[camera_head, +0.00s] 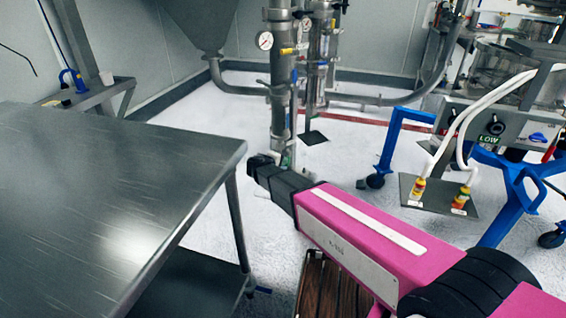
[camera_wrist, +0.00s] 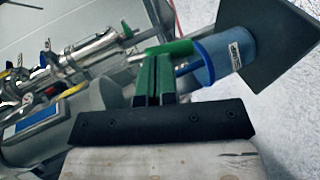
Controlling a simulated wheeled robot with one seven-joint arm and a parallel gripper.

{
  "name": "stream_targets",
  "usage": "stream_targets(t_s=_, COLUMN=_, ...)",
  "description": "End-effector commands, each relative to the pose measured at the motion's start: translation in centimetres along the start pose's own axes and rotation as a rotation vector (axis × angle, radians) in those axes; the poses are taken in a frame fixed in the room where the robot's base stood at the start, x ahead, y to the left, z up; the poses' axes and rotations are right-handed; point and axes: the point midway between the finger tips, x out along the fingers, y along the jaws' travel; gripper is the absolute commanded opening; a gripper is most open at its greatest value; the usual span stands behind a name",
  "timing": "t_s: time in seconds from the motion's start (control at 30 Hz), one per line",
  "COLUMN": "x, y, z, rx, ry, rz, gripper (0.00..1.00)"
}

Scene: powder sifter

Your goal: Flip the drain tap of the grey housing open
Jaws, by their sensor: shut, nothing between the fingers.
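The grey housing is a tall steel column (camera_head: 280,85) with a round gauge in the head view. In the tilted wrist view, a grey cylindrical body (camera_wrist: 93,97) lies behind my gripper, probably the same housing. My gripper (camera_wrist: 156,58) is shut and empty, with green fingers. A green piece (camera_wrist: 180,47) at the fingertips, probably the drain tap's lever, points toward a blue cup (camera_wrist: 222,55); I cannot tell whether the fingers touch it. In the head view, my gripper (camera_head: 260,163) is beside the column's foot, and its fingers are hard to make out.
A second column (camera_head: 318,55) stands just right of the first. A steel table (camera_head: 110,190) fills the left, close to my arm. A blue-legged frame (camera_head: 395,135) and a dark plate with two small bottles (camera_head: 440,200) are at right. White floor lies between.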

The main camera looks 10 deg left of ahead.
Motion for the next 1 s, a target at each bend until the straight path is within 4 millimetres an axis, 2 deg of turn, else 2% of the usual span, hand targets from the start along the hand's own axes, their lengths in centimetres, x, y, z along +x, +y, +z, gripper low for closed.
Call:
stream_targets(t_s=0.17, x=-0.4, y=0.0, z=0.0, rx=0.000, ry=0.001, rz=0.000, gripper=0.00)
stream_targets(t_s=0.27, x=-1.5, y=0.0, z=0.1, rx=-0.001, ry=0.001, rz=0.000, gripper=0.00)
stream_targets(t_s=0.7, x=-9.1, y=0.0, z=0.0, rx=0.000, ry=0.002, rz=0.000, gripper=0.00)
stream_targets(t_s=0.83, x=-10.3, y=0.0, z=0.0, rx=0.000, ry=0.001, rz=0.000, gripper=0.00)
stream_targets(t_s=1.0, x=-10.8, y=0.0, z=0.0, rx=0.000, ry=0.000, rz=0.000, gripper=0.00)
